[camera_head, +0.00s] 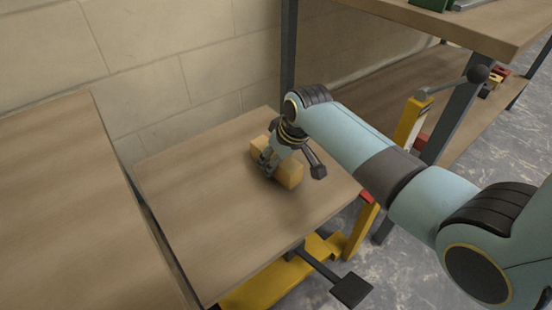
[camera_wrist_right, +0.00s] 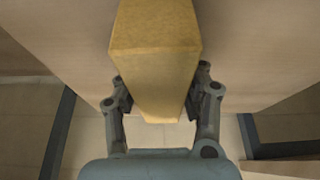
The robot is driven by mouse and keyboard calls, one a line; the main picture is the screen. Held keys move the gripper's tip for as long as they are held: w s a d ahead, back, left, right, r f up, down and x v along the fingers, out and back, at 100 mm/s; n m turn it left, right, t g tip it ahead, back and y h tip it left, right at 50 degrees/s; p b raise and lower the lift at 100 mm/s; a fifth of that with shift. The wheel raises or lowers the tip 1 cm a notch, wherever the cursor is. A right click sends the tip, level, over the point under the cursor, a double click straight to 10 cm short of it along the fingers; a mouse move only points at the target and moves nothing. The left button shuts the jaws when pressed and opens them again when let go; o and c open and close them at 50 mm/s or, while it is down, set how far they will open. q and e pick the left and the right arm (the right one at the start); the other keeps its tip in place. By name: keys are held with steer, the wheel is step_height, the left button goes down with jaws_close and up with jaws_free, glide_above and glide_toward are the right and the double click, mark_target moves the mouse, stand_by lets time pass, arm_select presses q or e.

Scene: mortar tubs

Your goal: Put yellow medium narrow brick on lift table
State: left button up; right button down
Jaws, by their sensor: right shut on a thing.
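The yellow narrow brick (camera_head: 289,173) is at the lift table (camera_head: 195,225), over the far right part of its wooden top. I cannot tell whether it touches the top or is held just above it. My right gripper (camera_head: 268,163) is shut on the brick from above. In the right wrist view the brick (camera_wrist_right: 154,62) sits between both fingers of the gripper (camera_wrist_right: 158,100), with the wooden top behind it. The lift table has a yellow frame and a black pedal below. My left gripper is not in view.
A wooden bench top (camera_head: 70,200) stands close on the left, with a narrow gap to the lift table. A shelf unit (camera_head: 480,30) with dark legs stands at the back right. A block wall (camera_head: 180,50) runs behind. The near part of the lift table is clear.

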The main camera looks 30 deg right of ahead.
steer(key=shift+f, duration=0.25)
steer(key=c, duration=0.7)
jaws_free()
steer(key=shift+o, duration=0.3)
steer(key=shift+s+f, duration=0.1)
